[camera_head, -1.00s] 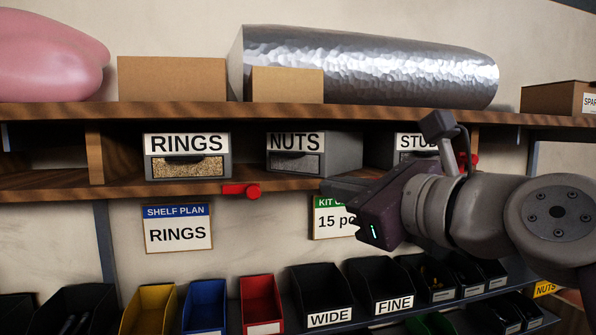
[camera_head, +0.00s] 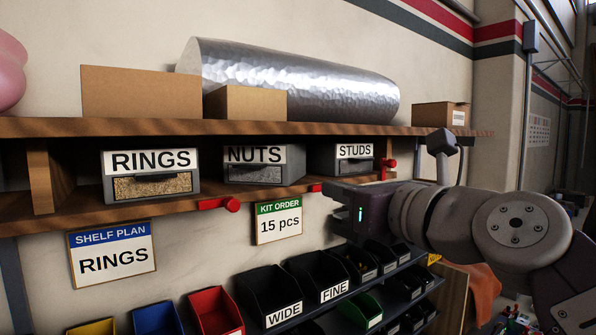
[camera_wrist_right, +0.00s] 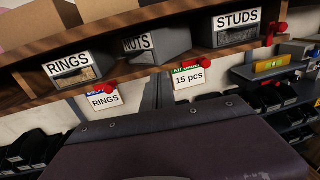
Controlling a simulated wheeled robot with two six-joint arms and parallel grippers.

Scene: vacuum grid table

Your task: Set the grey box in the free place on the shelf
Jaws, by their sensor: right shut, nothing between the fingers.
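Three grey boxes stand in a row on the lower wooden shelf (camera_head: 70,211). The RINGS box (camera_head: 150,187) is at the left, the NUTS box (camera_head: 262,172) in the middle and the STUDS box (camera_head: 354,165) at the right. They also show in the wrist view as the RINGS (camera_wrist_right: 76,76), NUTS (camera_wrist_right: 165,50) and STUDS (camera_wrist_right: 236,36) boxes. My right gripper (camera_head: 331,196) is shut and empty, in front of the shelf edge and below the STUDS box. In the wrist view its fingers (camera_wrist_right: 157,92) point toward the NUTS box, apart from it. My left gripper is out of view.
Red knobs (camera_head: 228,204) stick out at the shelf edge. A SHELF PLAN card (camera_head: 112,258) reading RINGS and a KIT ORDER card (camera_head: 279,221) hang below. Several open bins, including a red one (camera_head: 212,309), stand lower down. Cartons (camera_head: 140,92) and a silver roll (camera_head: 300,78) lie above.

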